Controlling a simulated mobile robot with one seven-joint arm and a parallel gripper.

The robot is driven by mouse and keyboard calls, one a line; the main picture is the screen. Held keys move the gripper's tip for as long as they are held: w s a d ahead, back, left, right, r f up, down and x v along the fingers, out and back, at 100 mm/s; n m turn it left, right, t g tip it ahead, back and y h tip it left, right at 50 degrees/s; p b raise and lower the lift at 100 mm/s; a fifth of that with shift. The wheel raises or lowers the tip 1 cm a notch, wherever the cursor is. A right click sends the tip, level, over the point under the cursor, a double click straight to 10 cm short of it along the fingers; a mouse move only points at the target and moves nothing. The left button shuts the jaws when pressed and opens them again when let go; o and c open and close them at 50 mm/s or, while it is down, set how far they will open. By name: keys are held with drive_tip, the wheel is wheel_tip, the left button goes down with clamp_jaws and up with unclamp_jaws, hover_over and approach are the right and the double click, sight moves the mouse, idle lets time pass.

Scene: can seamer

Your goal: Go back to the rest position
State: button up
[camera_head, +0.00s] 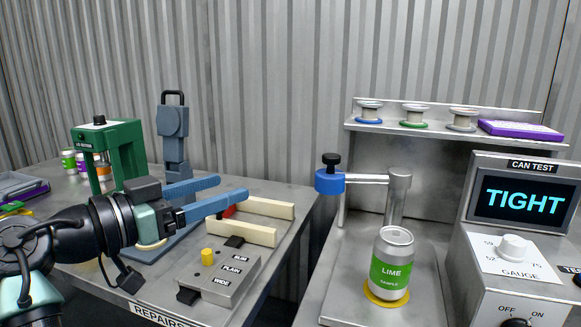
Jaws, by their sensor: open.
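My gripper (217,195) reaches in from the left over the repairs bench, its two blue fingers spread apart with nothing between them. The fingers point right, above a pair of cream rails. My black and teal arm fills the lower left. A green-labelled LIME sample can (391,264) stands upright on a yellow disc (387,299) on the right-hand bench, well apart from my gripper. The can test display (524,198) reads TIGHT.
A green machine (122,150) and a grey-blue press (173,135) stand behind my gripper. A grey selector box (220,275) sits in front of it, near the cream rails (235,234). A blue clamp arm (330,182) stands beside the can. A shelf (390,127) holds several spools.

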drive_tip(key=d+r+n+t+y, duration=0.4)
drive_tip(key=d+r+t+y, duration=0.2)
drive_tip(key=d, duration=0.2)
drive_tip(key=s+d+r+n+t+y, duration=0.2)
drive_tip(key=s+r+t+y, duration=0.15)
drive_tip(key=s+r, duration=0.45)
drive_tip(key=s+d+r+n+t+y, duration=0.25)
drive_tip(key=s+r+t, duration=0.3)
drive_tip(key=s, duration=0.45)
wheel_tip(320, 180, up, 24)
drive_tip(key=p, duration=2.3)
drive_tip(key=shift+a+f, duration=0.15)
drive_tip(key=shift+a, duration=0.15)
